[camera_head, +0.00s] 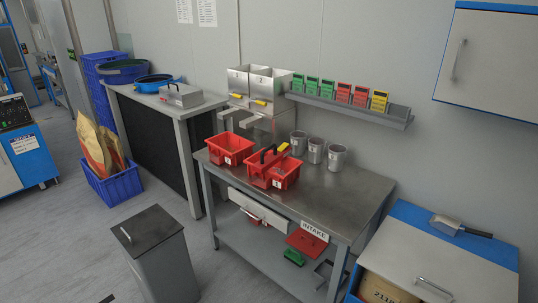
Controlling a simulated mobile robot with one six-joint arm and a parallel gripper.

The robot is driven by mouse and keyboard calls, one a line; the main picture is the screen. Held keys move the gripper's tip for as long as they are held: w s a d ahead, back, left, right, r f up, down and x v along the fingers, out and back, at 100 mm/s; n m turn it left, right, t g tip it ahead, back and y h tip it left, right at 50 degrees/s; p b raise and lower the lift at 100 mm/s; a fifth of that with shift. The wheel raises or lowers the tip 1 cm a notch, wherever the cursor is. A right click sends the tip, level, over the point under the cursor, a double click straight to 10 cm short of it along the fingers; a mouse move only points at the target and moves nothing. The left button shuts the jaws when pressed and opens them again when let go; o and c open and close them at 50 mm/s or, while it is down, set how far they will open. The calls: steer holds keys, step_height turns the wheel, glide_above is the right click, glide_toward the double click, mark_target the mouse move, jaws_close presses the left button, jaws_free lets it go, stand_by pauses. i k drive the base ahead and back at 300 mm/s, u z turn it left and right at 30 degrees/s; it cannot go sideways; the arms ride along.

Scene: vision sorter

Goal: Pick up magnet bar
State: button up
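I cannot tell for sure which thing is the magnet bar. One candidate is a grey metal block with a handle on top (181,95), lying on the bench at the back left, beside a blue round pan. Another is a small dark and yellow piece (284,148) at the red bins on the intake table; it is too small to make out. My gripper is not in view, and nothing is seen being held.
The intake table (345,193) carries red bins (230,148) and three metal cups (315,150); its right part is bare. A shelf (350,107) holds coloured boxes. A grey bin (158,260) stands in front, and a scoop (458,226) lies on the right cabinet.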

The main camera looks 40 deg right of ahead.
mark_target(267, 161)
steer(key=u, duration=0.45)
steer(key=i, duration=0.85)
steer(key=u, duration=0.5)
